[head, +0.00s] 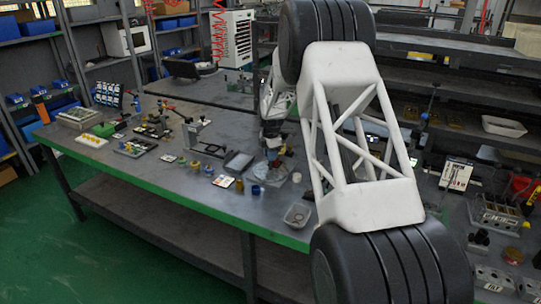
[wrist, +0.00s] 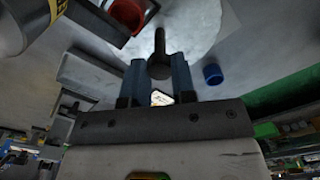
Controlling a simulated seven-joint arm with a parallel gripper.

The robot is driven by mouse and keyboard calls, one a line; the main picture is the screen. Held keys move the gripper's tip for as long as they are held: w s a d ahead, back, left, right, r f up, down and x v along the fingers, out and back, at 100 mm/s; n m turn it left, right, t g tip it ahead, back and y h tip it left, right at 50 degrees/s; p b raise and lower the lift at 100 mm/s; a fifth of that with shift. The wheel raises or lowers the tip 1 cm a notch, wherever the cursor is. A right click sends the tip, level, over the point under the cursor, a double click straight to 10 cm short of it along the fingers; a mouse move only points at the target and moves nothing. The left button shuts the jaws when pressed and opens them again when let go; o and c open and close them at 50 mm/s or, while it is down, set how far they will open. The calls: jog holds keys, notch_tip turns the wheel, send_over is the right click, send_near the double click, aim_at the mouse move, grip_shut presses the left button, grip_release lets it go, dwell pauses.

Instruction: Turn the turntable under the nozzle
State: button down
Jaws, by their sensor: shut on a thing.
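The turntable appears as a pale round disc (wrist: 200,22) at the top of the wrist view. It also shows as a pale disc (head: 277,178) on the bench in the head view, partly hidden by my arm. A dark handle with a rounded end (wrist: 159,62) reaches from the disc's area down between my fingers. My gripper (wrist: 158,72) has its two blue fingers on either side of this handle and is shut on it. In the head view my gripper (head: 272,138) is low over the disc, too small to show its fingers. I cannot make out the nozzle clearly.
A red-rimmed cup (wrist: 126,12) is left of the handle, and a small blue cap (wrist: 212,74) is right of it. A grey cylinder (wrist: 22,22) fills the upper left corner. A clear tray (head: 297,215) sits near the bench's green front edge (head: 190,204). Small parts crowd the bench.

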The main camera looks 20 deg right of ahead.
dwell(0.3)
jog(key=c, duration=0.9)
grip_release()
jog(key=shift+c, duration=0.2)
jog(key=shift+r, duration=3.95)
